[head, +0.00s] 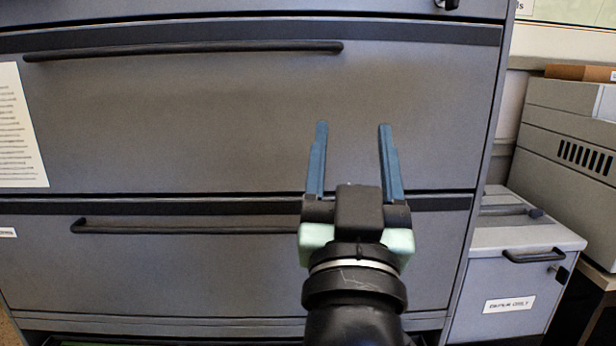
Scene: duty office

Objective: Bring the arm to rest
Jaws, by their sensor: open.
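My gripper (352,130) is in the middle of the head view, its two blue fingers spread apart and pointing up and away. Nothing is between the fingers. My arm comes up from the bottom edge of the view, and its wrist hides part of the lower drawer front. Behind the gripper stands a large grey filing cabinet (200,120) with wide drawers. I cannot tell how far the fingertips are from its front.
The cabinet has long black handles on an upper drawer (185,50) and a lower drawer (180,229). A paper sheet (20,130) is on its left side. At right are a small grey box with a labelled front (512,285) and a larger vented grey unit (570,150).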

